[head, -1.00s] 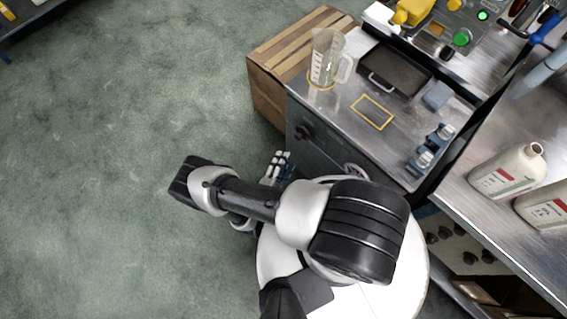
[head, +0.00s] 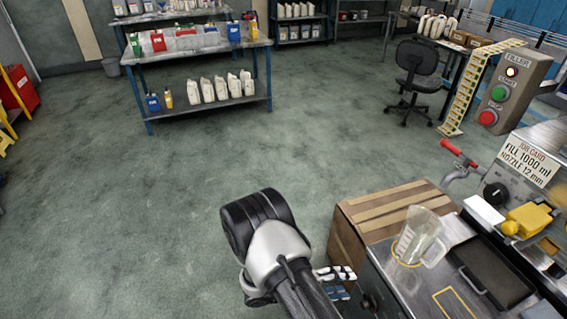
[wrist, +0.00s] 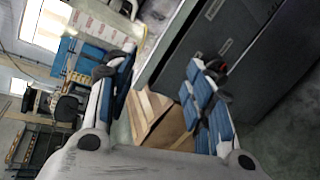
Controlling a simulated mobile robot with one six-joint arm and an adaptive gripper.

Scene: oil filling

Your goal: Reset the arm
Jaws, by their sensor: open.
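My arm shows at the bottom centre of the head view, folded over the floor to the left of the bench. My gripper (head: 338,282) is partly hidden behind my arm there; its fingertips show beside the cardboard box. In the wrist view my gripper (wrist: 165,88) is open, its blue-padded fingers wide apart with nothing between them. The fingers are near the side of the metal bench and hold nothing.
A cardboard box (head: 352,244) stands close to my gripper at the bench end. A clear measuring jug (head: 418,240) and a black tray (head: 497,272) are on the bench. A shelf of bottles (head: 207,108) stands far back. The floor to the left is clear.

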